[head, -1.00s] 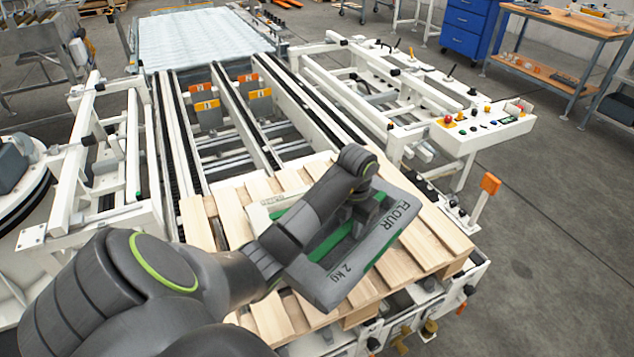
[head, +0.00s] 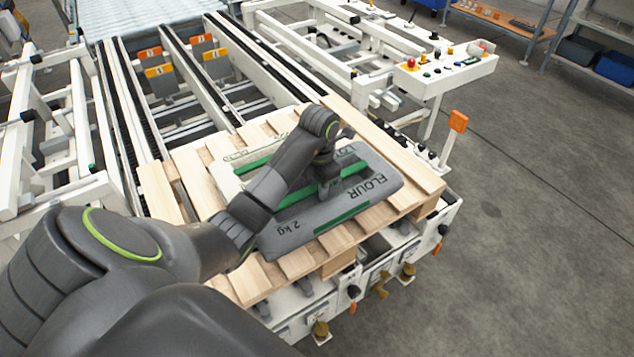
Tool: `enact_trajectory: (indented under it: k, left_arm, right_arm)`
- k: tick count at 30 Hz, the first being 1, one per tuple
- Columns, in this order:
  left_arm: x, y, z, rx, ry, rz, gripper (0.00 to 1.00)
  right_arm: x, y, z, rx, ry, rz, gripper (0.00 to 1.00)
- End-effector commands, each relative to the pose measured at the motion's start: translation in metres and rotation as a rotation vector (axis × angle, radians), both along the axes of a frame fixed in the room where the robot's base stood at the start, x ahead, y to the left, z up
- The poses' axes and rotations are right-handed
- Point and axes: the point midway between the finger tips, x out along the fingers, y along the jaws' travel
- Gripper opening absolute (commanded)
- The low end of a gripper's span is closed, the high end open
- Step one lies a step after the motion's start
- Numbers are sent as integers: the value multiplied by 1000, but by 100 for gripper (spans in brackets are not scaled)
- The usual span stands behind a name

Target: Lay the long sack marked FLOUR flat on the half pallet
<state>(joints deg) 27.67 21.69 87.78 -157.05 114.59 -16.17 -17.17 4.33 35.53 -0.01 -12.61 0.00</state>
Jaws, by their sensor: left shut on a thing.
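The long grey sack marked FLOUR and 2 kg (head: 296,228), with green stripes, is over the near part of the wooden half pallet (head: 160,190). It looks close to level; I cannot tell whether its whole underside touches the boards. My left gripper (head: 329,190) points down onto the middle of the sack and is shut on it. My forearm and gripper hide part of the sack. A pale item with a green stripe (head: 232,171) shows on the pallet just behind the sack, partly covered by my arm. My right gripper is not in view.
The pallet sits on a white-framed conveyor (head: 185,65). Bare boards show at its left and right. A control panel with buttons (head: 450,68) stands at the right, with an orange-topped post (head: 457,122) nearer. Open grey floor (head: 540,230) lies to the right.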

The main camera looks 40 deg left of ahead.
Motion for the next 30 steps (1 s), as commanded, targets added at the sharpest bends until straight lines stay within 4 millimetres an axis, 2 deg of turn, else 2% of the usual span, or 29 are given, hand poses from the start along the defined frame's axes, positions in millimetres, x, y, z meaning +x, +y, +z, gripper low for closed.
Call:
enact_trajectory:
  k: [1, 3, 8, 18, 29, 30]
  left_arm:
    - [1, 0, -10, 0, -4, -2, 0]
    - [1, -1, -17, 0, -4, -2, 0]
    - [2, -1, -25, 0, -4, 0, 0]
    - [2, -1, -58, 0, -5, 0, 0]
    - [2, 0, -62, 0, -7, -1, 0]
    - [-1, 0, -66, 0, 2, 1, 25]
  right_arm:
    - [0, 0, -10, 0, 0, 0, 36]
    - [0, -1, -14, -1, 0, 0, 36]
    - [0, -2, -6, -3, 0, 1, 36]
    - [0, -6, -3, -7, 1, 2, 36]
    - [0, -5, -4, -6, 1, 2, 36]
    - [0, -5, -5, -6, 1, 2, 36]
